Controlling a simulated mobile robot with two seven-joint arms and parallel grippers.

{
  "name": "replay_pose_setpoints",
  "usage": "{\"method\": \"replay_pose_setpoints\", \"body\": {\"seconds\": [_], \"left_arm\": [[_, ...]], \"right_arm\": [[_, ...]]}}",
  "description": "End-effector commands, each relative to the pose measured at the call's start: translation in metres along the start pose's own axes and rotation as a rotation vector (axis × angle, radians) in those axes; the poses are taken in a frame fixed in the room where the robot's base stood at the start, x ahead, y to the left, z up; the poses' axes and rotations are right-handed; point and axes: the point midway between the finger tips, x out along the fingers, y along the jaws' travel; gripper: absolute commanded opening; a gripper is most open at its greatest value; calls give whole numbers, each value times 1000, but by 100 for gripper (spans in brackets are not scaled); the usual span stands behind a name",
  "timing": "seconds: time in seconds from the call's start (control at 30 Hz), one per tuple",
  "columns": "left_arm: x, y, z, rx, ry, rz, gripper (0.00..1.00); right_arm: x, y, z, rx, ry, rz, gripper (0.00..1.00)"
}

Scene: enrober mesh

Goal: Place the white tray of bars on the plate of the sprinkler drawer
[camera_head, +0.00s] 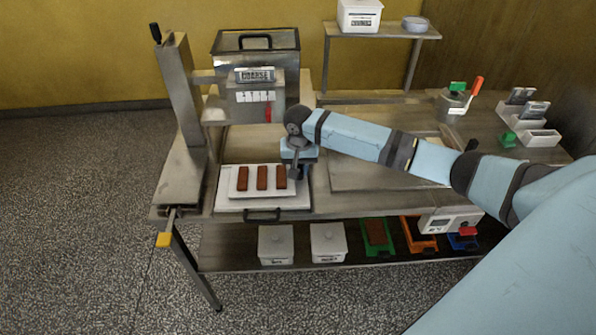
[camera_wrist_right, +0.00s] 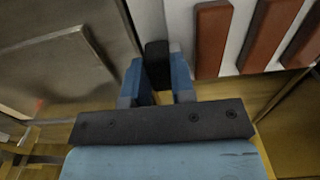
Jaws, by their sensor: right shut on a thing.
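The white tray (camera_head: 236,190) carries three brown bars and lies over the pale plate (camera_head: 222,203) of the sprinkler drawer, within its outline. I cannot tell whether it touches the plate or hangs just above it. The drawer is pulled out, with its dark handle (camera_head: 262,215) at the front. My right gripper (camera_head: 297,172) is at the tray's right side, pointing down. In the wrist view its blue fingers are shut on a black grip block (camera_wrist_right: 157,62) beside the tray (camera_wrist_right: 181,25). My left gripper is not in view.
The sprinkler (camera_head: 258,95) with its hopper, labelled COARSE, stands behind the drawer. A metal post (camera_head: 180,105) rises on the left. A flat metal panel (camera_head: 375,172) lies to the right. White tubs and colored trays sit on the lower shelf (camera_head: 225,245).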

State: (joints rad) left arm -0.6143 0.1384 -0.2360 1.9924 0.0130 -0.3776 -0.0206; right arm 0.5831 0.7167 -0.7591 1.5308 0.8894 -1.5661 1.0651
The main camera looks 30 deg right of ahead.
Motion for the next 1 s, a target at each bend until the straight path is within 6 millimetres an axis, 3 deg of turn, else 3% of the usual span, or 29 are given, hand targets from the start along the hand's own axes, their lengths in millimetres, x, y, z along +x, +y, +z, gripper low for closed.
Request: {"method": "replay_pose_setpoints", "body": {"seconds": [0.13,0.47,0.5,0.57,0.87,1.0], "left_arm": [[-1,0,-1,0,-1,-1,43],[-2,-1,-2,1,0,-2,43],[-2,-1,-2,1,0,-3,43],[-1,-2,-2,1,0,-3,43],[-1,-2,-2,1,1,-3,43],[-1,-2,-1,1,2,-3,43]], "right_arm": [[17,-1,0,-1,1,-1,0],[20,-1,0,-1,0,-1,0],[20,0,0,-1,1,0,32],[20,0,0,-1,1,0,46],[20,0,0,-1,1,-1,49],[7,0,0,-1,1,-1,49]]}}
